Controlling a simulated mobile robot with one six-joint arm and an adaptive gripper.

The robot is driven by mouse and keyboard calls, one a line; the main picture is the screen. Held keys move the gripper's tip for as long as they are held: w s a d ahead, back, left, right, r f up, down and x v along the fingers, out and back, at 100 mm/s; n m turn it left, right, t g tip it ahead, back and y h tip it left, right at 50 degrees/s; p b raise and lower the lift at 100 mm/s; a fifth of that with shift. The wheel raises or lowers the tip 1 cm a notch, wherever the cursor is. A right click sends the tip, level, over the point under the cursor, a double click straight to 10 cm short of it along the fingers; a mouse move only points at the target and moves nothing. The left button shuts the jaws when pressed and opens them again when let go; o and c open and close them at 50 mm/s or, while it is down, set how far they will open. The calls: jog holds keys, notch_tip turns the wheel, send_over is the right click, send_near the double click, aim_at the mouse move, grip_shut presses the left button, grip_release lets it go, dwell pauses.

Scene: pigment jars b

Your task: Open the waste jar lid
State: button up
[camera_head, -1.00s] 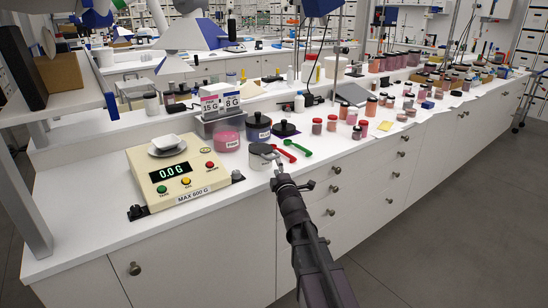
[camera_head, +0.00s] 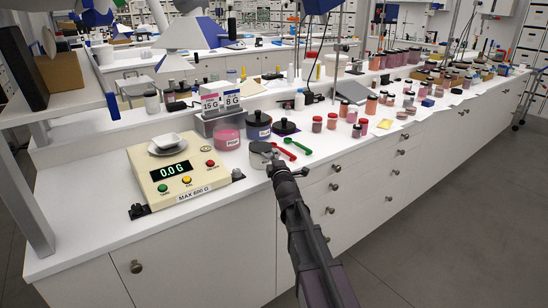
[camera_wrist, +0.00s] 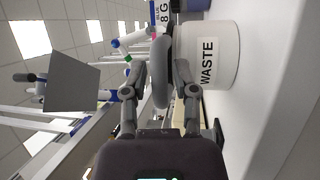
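The white waste jar (camera_wrist: 222,58) with its black WASTE label fills the right of the wrist view, which is turned sideways. Its grey round lid (camera_wrist: 161,75) shows edge-on at the jar's mouth. In the head view, the waste jar (camera_head: 262,161) stands right of the scale, partly hidden by my gripper. My gripper (camera_wrist: 160,67) is open, with one finger on each side of the lid's rim. A gap shows between the left finger and the lid. The right finger overlaps the jar's upper edge, and I cannot tell whether it touches. My gripper (camera_head: 271,168) reaches the jar's front in the head view.
A scale (camera_head: 177,172) reading 0.0 G stands left of the jar. A pink-filled jar (camera_head: 228,137) and a dark blue jar (camera_head: 258,126) stand behind. A green spoon (camera_head: 298,145) and a red spoon (camera_head: 286,153) lie close on the right. The counter's front edge is near.

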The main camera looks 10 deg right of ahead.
grip_shut()
jog(key=shift+r, duration=0.1)
